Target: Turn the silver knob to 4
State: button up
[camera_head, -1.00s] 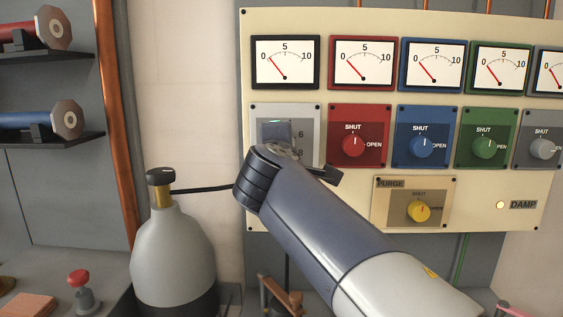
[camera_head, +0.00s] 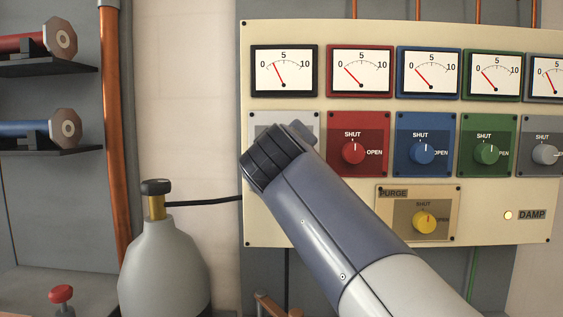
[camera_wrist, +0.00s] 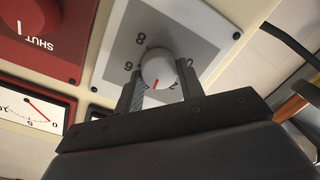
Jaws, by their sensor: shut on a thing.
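The silver knob (camera_wrist: 158,70) sits on a pale grey plate (camera_wrist: 118,58) marked with numerals. In the wrist view my gripper (camera_wrist: 161,80) is shut on it, with one finger on each side. The red mark on the knob points down in that view, towards the gripper body. An 8 and a 6 show on the left and a 2 on the right; the numeral by the mark cannot be read clearly. In the head view my arm hides the knob, and only the top of the plate (camera_head: 262,122) shows. The black-framed gauge (camera_head: 284,70) above reads about 3.
Right of the plate are the red knob (camera_head: 353,153), blue knob (camera_head: 422,152), green knob (camera_head: 487,154) and a grey knob (camera_head: 545,154). The yellow purge knob (camera_head: 424,222) is below. A grey bottle (camera_head: 164,262) stands left of my arm.

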jog(key=shift+f+m, duration=0.1)
jog(key=shift+m, duration=0.4)
jog(key=shift+b, duration=0.3)
jog(key=o, duration=1)
jog(key=s, duration=0.7)
jog(key=s+b, duration=0.1)
jog(key=s, duration=0.2)
jog(key=shift+s+r, duration=0.35)
